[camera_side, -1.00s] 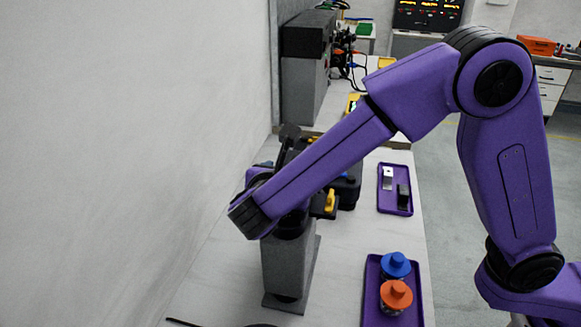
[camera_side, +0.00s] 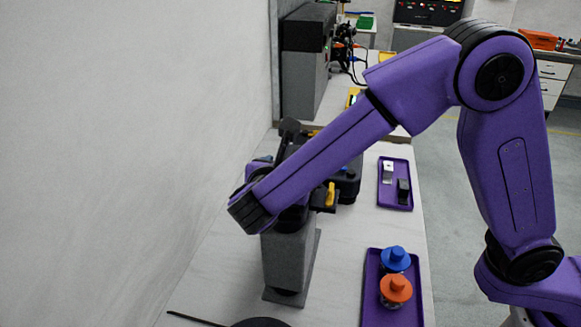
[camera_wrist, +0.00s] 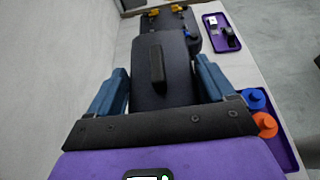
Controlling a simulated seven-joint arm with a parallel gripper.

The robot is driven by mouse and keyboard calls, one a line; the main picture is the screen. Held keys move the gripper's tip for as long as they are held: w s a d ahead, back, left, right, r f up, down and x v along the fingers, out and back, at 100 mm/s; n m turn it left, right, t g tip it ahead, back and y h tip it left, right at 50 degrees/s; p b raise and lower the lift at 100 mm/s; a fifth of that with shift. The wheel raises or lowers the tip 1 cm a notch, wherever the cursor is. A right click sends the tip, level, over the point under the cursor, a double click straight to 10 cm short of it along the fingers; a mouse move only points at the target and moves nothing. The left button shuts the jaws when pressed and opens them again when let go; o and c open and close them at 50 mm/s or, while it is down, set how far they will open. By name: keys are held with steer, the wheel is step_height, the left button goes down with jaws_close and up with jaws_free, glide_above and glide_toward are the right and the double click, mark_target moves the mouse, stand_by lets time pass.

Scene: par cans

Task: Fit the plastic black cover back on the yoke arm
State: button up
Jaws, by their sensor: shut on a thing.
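In the wrist view, my gripper (camera_wrist: 163,72) has its two blue fingers on either side of a black cover (camera_wrist: 165,96) with a raised ridge along its middle. The gripper is shut on this cover. Beyond it is the black lamp body (camera_wrist: 168,22), with yellow catches at its far end. In the side view, the black lamp body (camera_side: 348,184) shows behind my forearm, above and beyond a grey stand (camera_side: 284,262). My wrist hides the cover and most of the gripper there. I cannot tell whether the cover touches the yoke arm.
A purple tray (camera_side: 372,312) with a blue-topped piece (camera_side: 396,259) and an orange-topped piece (camera_side: 396,290) lies at the front right. A second purple tray (camera_side: 393,203) holds small metal and black parts. A wall (camera_side: 130,150) stands close on the left.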

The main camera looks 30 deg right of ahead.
steer(key=shift+f, duration=1.35)
stand_by(0.4)
steer(key=o, duration=1)
steer(key=v, duration=1.7)
steer(key=s+d+f+m+g+y, duration=0.1)
steer(key=d+f+m+g+y, duration=0.15)
steer(key=d, duration=0.65)
steer(key=s+d+f+m+g+y, duration=0.15)
steer(key=d+m+g, duration=0.25)
steer(key=d, duration=0.6)
steer(key=s+d+f+m+g+y, duration=0.1)
steer(key=s+d+m+y, duration=0.1)
steer(key=s+d, duration=0.2)
steer(key=s+d+f+m+g+y, duration=0.1)
steer(key=s+d+m+y, duration=0.1)
steer(key=s+d+m, duration=0.1)
steer(key=s+d+f+m+g+y, duration=0.1)
steer(key=s+d+f+m+y, duration=0.1)
steer(key=s+d, duration=0.3)
steer(key=shift+s+d+m, duration=0.4)
steer(key=shift+d+m, duration=0.05)
steer(key=shift+d, duration=0.25)
